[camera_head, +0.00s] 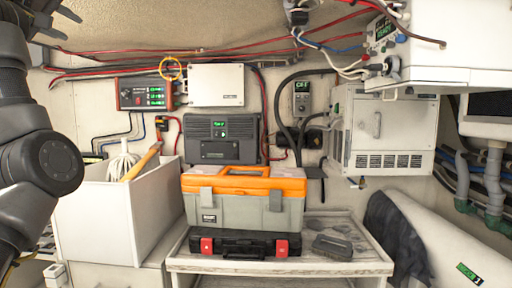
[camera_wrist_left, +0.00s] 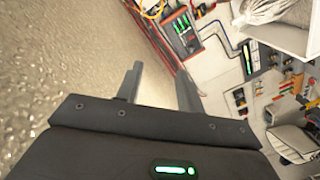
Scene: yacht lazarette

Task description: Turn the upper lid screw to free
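No lid screw can be made out clearly. A white lidded box (camera_head: 216,85) is on the back wall; any screws on it are too small to tell. A larger white cabinet (camera_head: 388,128) with a handle is on the wall to the right. My left gripper (camera_head: 62,16) is at the top left of the head view, partly cut off by the edge and well away from both. In the left wrist view its two fingers (camera_wrist_left: 158,78) stand apart with nothing between them. My right gripper is not in view.
An orange-topped toolbox (camera_head: 245,205) stands on a black case (camera_head: 240,243) on a low bench (camera_head: 330,262). A white bin (camera_head: 92,215) stands at left. A black unit (camera_head: 222,139) is on the wall. A white housing (camera_head: 450,50) overhangs at upper right. Cables run along the wall.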

